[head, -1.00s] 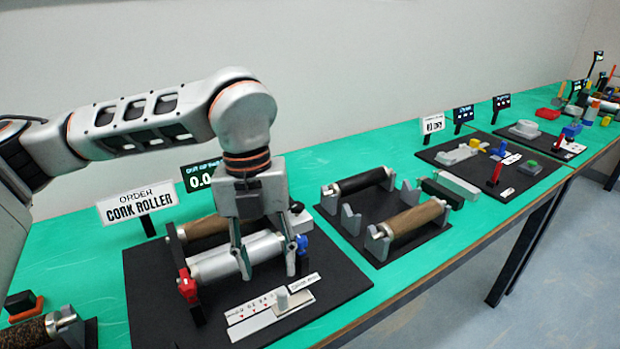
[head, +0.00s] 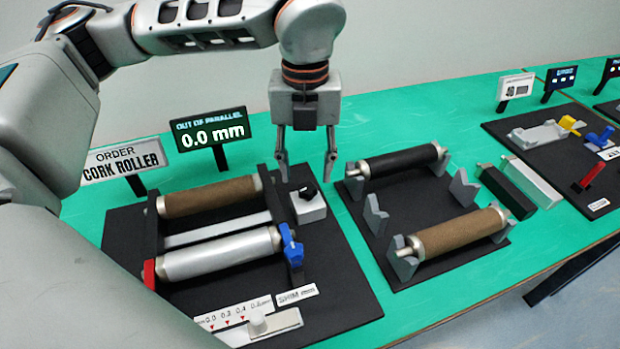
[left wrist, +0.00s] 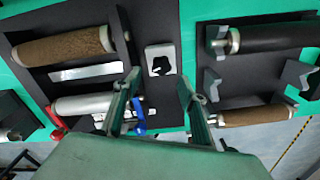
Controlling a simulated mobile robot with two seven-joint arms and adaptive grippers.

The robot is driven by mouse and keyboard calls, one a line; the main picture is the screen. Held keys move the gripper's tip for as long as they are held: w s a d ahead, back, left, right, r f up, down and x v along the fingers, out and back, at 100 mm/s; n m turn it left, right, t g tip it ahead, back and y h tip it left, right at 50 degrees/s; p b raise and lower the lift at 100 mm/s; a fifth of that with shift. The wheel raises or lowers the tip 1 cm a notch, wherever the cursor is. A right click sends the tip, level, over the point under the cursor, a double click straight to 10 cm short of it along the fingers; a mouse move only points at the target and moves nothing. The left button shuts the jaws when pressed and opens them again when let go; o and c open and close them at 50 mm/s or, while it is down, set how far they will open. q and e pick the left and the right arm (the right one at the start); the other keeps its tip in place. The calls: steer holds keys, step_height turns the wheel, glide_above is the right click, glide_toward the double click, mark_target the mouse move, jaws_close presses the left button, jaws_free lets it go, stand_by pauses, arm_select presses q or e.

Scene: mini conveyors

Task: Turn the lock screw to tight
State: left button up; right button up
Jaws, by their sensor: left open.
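The conveyor unit on a black board (head: 345,285) holds a cork roller (head: 210,197) and a silver roller (head: 220,254) between dark side plates. A blue lever-like piece (head: 291,246) sits at the silver roller's right end and a red piece (head: 150,274) at its left. A black knob (head: 307,192) is on a pale grey box beside the unit; the knob also shows in the left wrist view (left wrist: 160,64). Which of these is the lock screw is not labelled. My left gripper (head: 306,178) is open and empty, pointing down above the knob box. My right gripper is out of view.
A display (head: 210,130) reads 0.0 mm out of parallel, beside a cork roller order sign (head: 122,160). A scale with a pale slider (head: 257,322) is in front. A roller rack (head: 480,262) with black and cork rollers stands to the right.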

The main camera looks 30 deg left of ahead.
mark_target(307, 189)
arm_select(q)
step_height(307, 189, down, 4)
steer(key=shift+r, duration=0.1)
steer(key=shift+w+f, duration=0.1)
steer(key=shift+f, duration=0.2)
steer(key=c, duration=1.1)
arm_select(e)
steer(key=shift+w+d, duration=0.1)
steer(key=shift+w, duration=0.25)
